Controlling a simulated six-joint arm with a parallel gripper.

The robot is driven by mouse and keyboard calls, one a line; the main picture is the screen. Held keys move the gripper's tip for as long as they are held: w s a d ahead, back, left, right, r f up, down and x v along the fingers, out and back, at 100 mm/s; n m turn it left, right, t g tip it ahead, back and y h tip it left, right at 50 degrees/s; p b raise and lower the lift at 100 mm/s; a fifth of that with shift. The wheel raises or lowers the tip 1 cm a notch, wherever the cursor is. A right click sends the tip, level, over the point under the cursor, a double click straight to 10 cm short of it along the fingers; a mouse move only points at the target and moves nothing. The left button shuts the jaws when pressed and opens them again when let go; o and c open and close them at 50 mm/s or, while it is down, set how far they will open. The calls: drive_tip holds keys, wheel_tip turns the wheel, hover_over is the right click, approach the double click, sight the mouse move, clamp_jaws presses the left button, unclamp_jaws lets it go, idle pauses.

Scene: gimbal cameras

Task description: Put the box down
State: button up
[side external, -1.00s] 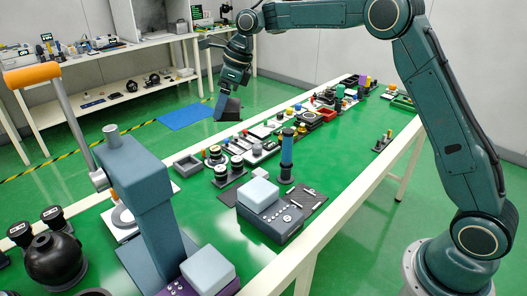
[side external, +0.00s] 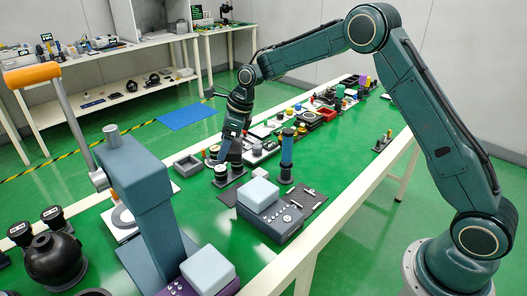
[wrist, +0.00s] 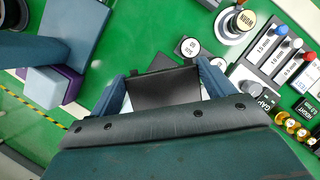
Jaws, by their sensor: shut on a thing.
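My gripper (side external: 234,138) is low over the far-left part of the green table in the side view, shut on a dark grey box (side external: 229,153). In the wrist view the same box (wrist: 165,86) sits between the two blue fingers. The box is close above the table beside the round black-and-white pieces; I cannot tell whether its underside touches anything, as the gripper and nearby pieces hide it.
A grey open tray (side external: 187,165) lies to the left of the gripper. A blue upright cylinder (side external: 287,150) and a grey control box (side external: 270,212) are nearer the camera.

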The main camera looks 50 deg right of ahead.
drive_tip(key=shift+f, duration=1.65)
drive_tip(key=shift+f, duration=2.1)
drive_tip(key=shift+f, duration=0.6)
drive_tip(key=o, duration=1)
drive_tip(key=shift+r, duration=0.1)
